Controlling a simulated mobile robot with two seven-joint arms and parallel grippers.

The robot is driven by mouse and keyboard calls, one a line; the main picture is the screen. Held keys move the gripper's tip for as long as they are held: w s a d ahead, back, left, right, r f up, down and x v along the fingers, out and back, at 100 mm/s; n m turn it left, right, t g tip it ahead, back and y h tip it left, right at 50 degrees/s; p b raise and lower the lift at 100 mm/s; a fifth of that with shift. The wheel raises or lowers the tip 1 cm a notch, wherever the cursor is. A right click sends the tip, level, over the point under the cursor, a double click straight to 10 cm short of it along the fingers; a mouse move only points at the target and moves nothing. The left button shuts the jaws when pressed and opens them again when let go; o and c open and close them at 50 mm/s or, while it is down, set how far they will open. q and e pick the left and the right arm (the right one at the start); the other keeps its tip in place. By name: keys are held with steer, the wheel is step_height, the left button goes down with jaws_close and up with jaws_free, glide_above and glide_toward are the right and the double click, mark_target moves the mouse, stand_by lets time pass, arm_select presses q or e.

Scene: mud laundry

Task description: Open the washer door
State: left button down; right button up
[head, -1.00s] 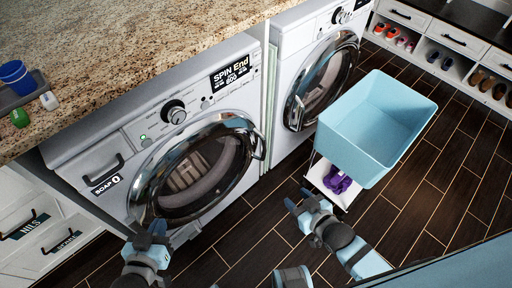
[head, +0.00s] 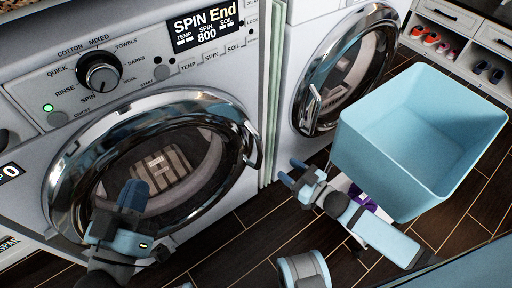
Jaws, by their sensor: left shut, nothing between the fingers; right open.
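The near washer (head: 232,75) has a round chrome-rimmed door (head: 68,165) with dark glass, and the door looks shut. Its handle (head: 253,146) is on the right side of the rim. My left gripper (head: 133,194) is in front of the lower left part of the door glass, shut and empty, hiding part of the rim; I cannot tell whether it touches the door. My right gripper (head: 290,172) is open and empty, to the right of the door handle and apart from it, above the floor.
A second front-loading machine (head: 303,62) with a chrome door stands to the right. A light blue bin (head: 400,180) stands close to my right arm, with purple cloth (head: 370,204) below it. Shoe cubbies (head: 455,47) are at the back right. Dark plank floor (head: 222,232) shows between.

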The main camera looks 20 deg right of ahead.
steer(key=b+x, duration=0.4)
steer(key=x, duration=0.9)
steer(key=shift+w+a+r, duration=0.1)
steer(key=shift+w+a, duration=0.1)
steer(key=shift+a, duration=0.05)
arm_select(q)
steer(key=f+g, duration=0.1)
steer(key=f, duration=0.2)
steer(key=f+g, duration=0.1)
steer(key=f, duration=0.1)
steer(key=shift+w+d+f+m, duration=0.1)
steer(key=shift+d+f+m, duration=0.1)
steer(key=shift+f+m, duration=0.15)
arm_select(e)
jaws_close()
